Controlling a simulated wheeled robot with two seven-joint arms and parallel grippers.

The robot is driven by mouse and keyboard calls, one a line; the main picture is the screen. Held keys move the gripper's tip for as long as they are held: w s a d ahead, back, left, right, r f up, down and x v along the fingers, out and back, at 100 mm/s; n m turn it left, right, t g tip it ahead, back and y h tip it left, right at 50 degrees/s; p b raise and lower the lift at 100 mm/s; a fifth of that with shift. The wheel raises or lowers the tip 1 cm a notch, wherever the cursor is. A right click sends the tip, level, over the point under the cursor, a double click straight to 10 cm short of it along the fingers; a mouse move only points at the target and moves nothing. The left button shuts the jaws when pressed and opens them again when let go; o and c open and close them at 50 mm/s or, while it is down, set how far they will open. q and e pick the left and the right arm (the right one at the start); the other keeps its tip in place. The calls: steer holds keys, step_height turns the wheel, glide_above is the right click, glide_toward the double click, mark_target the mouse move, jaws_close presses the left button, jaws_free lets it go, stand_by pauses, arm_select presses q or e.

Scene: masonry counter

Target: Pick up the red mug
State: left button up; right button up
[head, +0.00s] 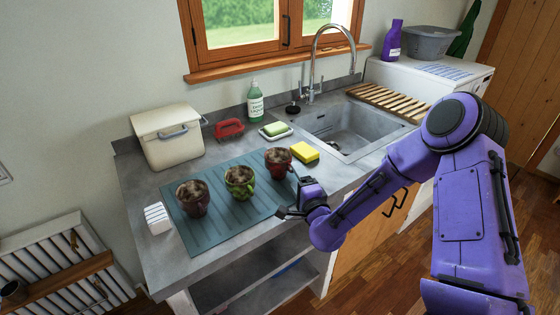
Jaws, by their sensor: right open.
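The red mug (277,165) stands upright at the right end of a row of three mugs on a blue-grey ribbed mat (225,221). It has a dark filling. A green mug (240,186) stands left of it, and a dark maroon mug (193,203) stands at the left end. My right gripper (285,212) is open and empty at the mat's front right, near the counter's front edge. It is apart from the red mug, nearer to me. My left gripper is not in view.
A yellow sponge (305,151) lies just right of the red mug. Behind are a soap dish (275,135), a red brush (229,128), a green-white bottle (255,103) and a cream bin (167,139). A white block (157,218) sits left. The sink (352,132) is to the right.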

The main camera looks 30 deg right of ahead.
mark_target(281, 168)
steer(key=p+x, duration=0.1)
steer(key=x, duration=0.2)
steer(key=shift+w, duration=0.35)
steer(key=shift+w+d, duration=0.2)
steer(key=shift+w, duration=0.15)
jaws_close()
steer(key=shift+r, duration=0.1)
